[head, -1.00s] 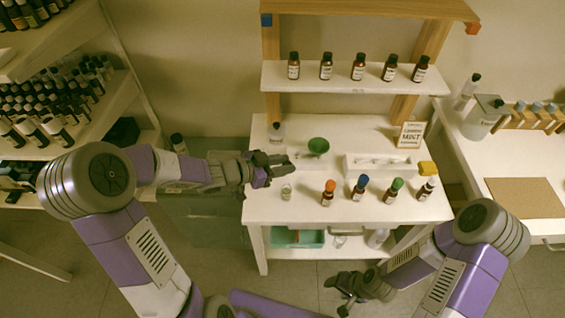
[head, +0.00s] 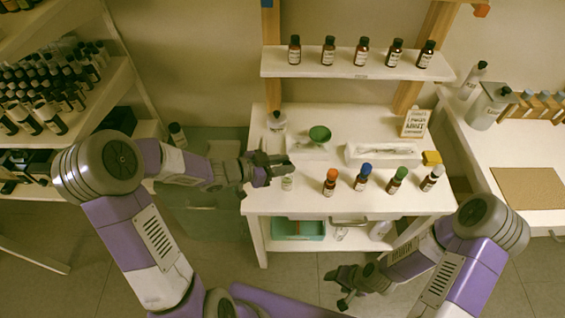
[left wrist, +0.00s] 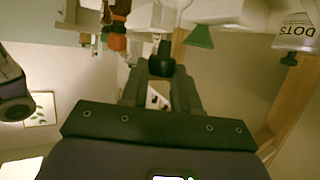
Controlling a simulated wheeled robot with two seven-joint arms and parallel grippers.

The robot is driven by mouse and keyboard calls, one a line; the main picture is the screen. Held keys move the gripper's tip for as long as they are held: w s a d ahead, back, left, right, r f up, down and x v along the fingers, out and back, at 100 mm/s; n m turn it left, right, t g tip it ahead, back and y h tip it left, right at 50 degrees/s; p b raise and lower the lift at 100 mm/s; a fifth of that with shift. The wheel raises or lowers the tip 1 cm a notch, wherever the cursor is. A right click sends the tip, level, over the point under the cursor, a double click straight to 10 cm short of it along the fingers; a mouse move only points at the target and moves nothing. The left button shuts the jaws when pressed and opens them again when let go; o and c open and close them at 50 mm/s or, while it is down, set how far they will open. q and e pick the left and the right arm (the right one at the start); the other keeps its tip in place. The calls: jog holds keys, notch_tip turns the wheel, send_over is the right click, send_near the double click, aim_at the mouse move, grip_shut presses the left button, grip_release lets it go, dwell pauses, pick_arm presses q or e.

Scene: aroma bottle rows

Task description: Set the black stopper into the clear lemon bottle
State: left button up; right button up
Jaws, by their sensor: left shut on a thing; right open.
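My left gripper (head: 281,167) is at the left end of the white table, just above and slightly behind a small clear bottle (head: 287,184). I take this to be the lemon bottle; its label is too small to read. In the left wrist view my left gripper (left wrist: 162,72) is shut on the black stopper (left wrist: 161,64), which sits between the fingertips. The stopper is hard to make out in the head view. I cannot tell whether it touches the bottle's neck. My right gripper (head: 345,290) is open and empty, low in front of the table.
Brown bottles with orange (head: 330,181), blue (head: 362,177) and green (head: 396,180) caps stand along the front, with another bottle (head: 432,178) at the right. Behind are a green funnel (head: 319,134), a white tray (head: 352,155), a yellow block (head: 432,157) and a dark-stoppered bottle (head: 277,122).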

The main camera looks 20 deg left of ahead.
pick_arm(q)
jog(key=shift+p, duration=0.8)
dwell(1.5)
jog(key=shift+f+b, duration=0.95)
jog(key=shift+f, duration=0.55)
jog(key=o, duration=1.1)
jog(key=shift+a+r, duration=0.1)
jog(key=p+v, duration=0.2)
jog(key=v, duration=0.5)
jog(key=shift+a+p, duration=0.15)
jog(key=shift+p, duration=0.15)
jog(key=shift+s, duration=0.2)
